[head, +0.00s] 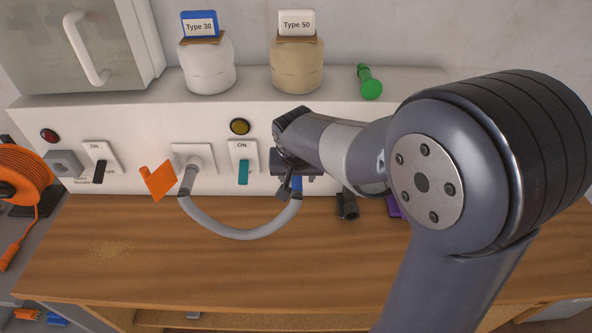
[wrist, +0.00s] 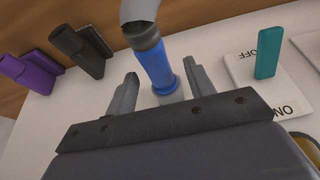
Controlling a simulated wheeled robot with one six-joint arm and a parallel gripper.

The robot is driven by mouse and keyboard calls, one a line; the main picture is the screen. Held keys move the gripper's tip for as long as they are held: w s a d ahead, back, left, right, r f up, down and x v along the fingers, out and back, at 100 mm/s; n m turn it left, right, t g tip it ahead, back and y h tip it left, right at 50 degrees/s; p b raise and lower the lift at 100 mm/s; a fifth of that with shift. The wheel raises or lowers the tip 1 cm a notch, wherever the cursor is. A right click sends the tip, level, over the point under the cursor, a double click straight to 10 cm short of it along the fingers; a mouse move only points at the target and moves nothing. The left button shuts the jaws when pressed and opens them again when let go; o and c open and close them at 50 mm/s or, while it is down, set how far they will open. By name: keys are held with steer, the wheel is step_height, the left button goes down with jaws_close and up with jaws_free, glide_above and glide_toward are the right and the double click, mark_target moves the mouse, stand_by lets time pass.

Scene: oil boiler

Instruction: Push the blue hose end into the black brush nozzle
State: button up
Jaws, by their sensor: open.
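The blue hose end (head: 297,184) is on the right end of a grey hose (head: 236,233). In the wrist view the blue hose end (wrist: 158,70) lies between my two fingers, with a visible gap on each side. A pale cylinder shows at its lower end; I cannot tell how they join. My gripper (wrist: 161,68) is open around it; in the head view my gripper (head: 291,186) is partly hidden by my arm. The black brush nozzle (head: 347,205) is to the right in the head view, apart from my gripper. In the wrist view the black brush nozzle (wrist: 85,47) is upper left.
A purple nozzle (head: 396,207) is beyond the black one, partly hidden by my arm. Two jars and a green object (head: 369,82) stand on the ledge. The wooden bench (head: 200,275) is mostly clear.

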steer(key=c, duration=1.1)
steer(key=shift+s+a+b, duration=0.1)
steer(key=shift+s+b, duration=0.6)
steer(key=shift+s, duration=2.05)
steer(key=s+d+f+b, duration=0.2)
steer(key=s+d+f, duration=0.1)
steer(key=d, duration=0.1)
steer(key=s+d+f+b, duration=0.2)
steer(key=s+d+f, duration=0.1)
steer(key=s+d, duration=0.1)
steer(key=s+d+f+b, duration=0.1)
steer(key=s+d+f, duration=0.2)
steer(key=s+d, duration=0.1)
steer(key=shift+d+f+b, duration=0.25)
steer(key=shift+d+b, duration=0.15)
steer(key=shift+d, duration=0.45)
